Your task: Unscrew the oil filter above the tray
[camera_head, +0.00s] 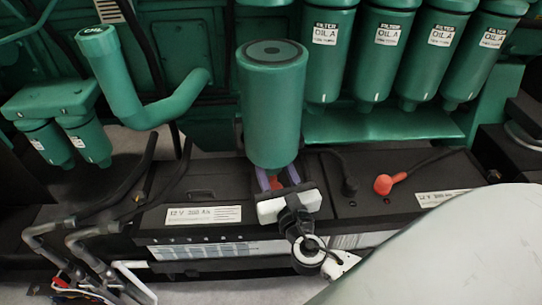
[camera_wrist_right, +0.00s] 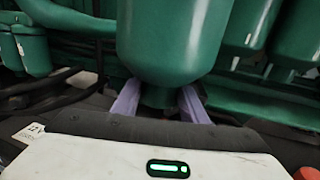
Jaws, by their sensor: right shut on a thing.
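A green oil filter (camera_head: 272,108) stands upright in my right gripper (camera_head: 277,180), apart from the row of mounted filters. Its flat top with a dark ring shows in the head view. In the right wrist view the filter's rounded lower end (camera_wrist_right: 172,45) fills the upper middle. The lilac fingers of my right gripper (camera_wrist_right: 160,102) are shut on the narrow dark stub under it. A green ledge (camera_head: 385,124), perhaps the tray, runs below the mounted filters. My left gripper is not in view.
Several mounted green filters (camera_head: 386,50) hang at the back right. A green filler pipe (camera_head: 125,85) curves at the left. Black batteries (camera_head: 190,190) with cables and a red terminal cap (camera_head: 383,184) lie below. Grey pipes (camera_head: 88,252) stand at the lower left.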

